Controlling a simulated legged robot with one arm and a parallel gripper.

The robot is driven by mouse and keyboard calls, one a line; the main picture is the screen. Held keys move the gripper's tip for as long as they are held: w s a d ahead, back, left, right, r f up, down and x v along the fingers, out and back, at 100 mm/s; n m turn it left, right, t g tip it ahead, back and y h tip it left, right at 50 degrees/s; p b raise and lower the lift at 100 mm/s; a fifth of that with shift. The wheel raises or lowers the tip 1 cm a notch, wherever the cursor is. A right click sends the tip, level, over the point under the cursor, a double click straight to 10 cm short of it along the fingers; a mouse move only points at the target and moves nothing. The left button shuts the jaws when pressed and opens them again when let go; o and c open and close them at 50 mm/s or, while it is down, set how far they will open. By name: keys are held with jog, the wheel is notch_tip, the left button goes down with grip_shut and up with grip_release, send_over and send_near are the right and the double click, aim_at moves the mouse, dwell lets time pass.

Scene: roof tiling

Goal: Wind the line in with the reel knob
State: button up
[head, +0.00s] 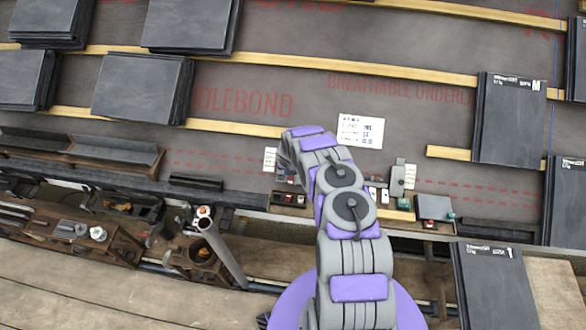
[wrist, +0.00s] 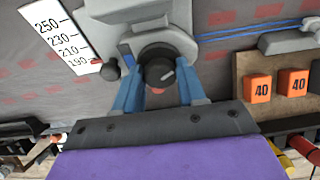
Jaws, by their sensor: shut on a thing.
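In the wrist view the grey reel body (wrist: 135,30) fills the top middle. Its dark round knob (wrist: 160,72) sits between the two blue fingers of my gripper (wrist: 160,88), which is shut on it. A small dark ball-ended part (wrist: 110,71) sticks out to the left of the knob. A blue line (wrist: 255,32) runs across the dark sheet at the upper right. In the head view my arm hides the gripper, the knob and most of the reel's surroundings.
A white number strip (wrist: 62,38) lies left of the reel. A wooden tray with orange blocks marked 40 (wrist: 258,88) is close on the right. In the head view, slate stacks (head: 142,88) and battens (head: 330,67) cover the roof. A tool bench (head: 80,235) stands lower left.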

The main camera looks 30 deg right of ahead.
jog(key=shift+c, duration=1)
